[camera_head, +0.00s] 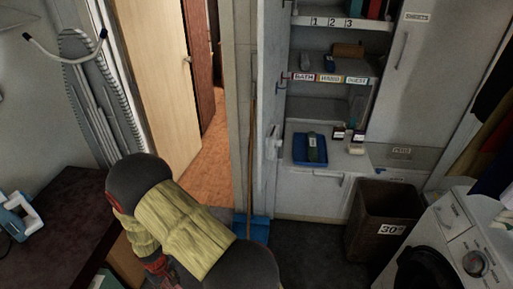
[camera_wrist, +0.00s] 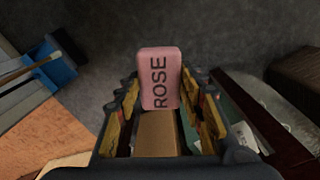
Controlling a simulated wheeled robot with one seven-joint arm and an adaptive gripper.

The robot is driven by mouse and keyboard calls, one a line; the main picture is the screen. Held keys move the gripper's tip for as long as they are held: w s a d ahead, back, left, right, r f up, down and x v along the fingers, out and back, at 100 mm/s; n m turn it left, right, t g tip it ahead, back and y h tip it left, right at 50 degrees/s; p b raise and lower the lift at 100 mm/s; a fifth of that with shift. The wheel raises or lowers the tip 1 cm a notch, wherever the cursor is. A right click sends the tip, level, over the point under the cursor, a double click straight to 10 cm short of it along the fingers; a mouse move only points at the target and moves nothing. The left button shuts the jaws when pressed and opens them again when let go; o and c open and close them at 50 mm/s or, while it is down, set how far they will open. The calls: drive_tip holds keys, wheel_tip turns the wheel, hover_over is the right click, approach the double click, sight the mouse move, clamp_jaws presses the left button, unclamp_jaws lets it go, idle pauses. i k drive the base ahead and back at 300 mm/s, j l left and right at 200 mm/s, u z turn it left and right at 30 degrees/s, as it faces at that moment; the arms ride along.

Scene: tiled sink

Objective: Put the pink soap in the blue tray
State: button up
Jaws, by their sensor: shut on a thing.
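The pink soap (camera_wrist: 161,72), a rounded block marked ROSE, is between the fingers of my gripper (camera_wrist: 160,90) in the wrist view. My gripper is shut on it, and the soap's far end sticks out past the fingertips, above the dark floor. The blue tray (camera_head: 298,157) is in the head view, on the white counter of the cabinet at the back, right of centre. A dark greenish item (camera_head: 312,148) lies in the tray. My gripper is well apart from the tray, and the soap is not clearly visible in the head view.
A brown bin (camera_head: 384,212) and a washing machine (camera_head: 452,240) stand at the right. A blue dustpan (camera_head: 258,229) with a long handle is left of the cabinet.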

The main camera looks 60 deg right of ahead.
sight(300, 143)
drive_tip(key=l+z, duration=0.2)
drive_tip(key=z, duration=1.55)
